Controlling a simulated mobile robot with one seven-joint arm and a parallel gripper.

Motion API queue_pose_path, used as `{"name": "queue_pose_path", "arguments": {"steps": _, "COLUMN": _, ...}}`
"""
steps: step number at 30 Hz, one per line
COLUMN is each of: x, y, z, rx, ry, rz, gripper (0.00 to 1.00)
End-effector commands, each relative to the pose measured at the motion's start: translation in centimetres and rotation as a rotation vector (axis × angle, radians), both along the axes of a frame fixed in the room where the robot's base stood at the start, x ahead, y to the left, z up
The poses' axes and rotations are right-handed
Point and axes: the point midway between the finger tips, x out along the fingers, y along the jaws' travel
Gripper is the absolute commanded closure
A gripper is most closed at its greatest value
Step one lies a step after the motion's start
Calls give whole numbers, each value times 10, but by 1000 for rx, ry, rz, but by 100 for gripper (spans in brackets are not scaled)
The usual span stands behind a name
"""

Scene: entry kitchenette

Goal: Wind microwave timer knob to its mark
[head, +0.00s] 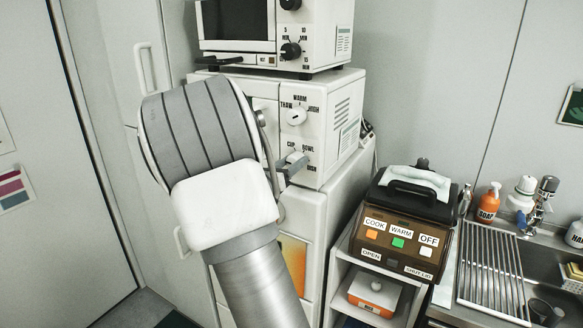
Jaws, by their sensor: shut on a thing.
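The white microwave (331,100) stands mid-frame with two knobs on its front. The upper white knob (296,117) sits among the labels THAW, WARM and HIGH. The lower knob (297,157) sits among CUP, BOWL and DISH, and looks like the timer knob. My gripper (291,164) is at this lower knob, with its grey jaws shut on it. My arm comes up from the bottom and hides most of the microwave's front. The jaws hide part of the knob, so I cannot tell exactly which mark it points to.
A toaster oven (324,32) with dark knobs sits on the microwave. To the right stand a brown cooker (393,222) with labelled buttons, a shelf with a white-and-orange box (374,293), and a sink with a drying rack (494,272) and an orange soap bottle (488,202).

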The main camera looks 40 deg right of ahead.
Motion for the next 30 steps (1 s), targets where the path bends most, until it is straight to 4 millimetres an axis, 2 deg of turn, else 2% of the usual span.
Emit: {"name": "queue_pose_path", "arguments": {"steps": 30, "x": 1, "y": 1, "z": -1, "rx": 75, "ry": -179, "rz": 2, "gripper": 100}}
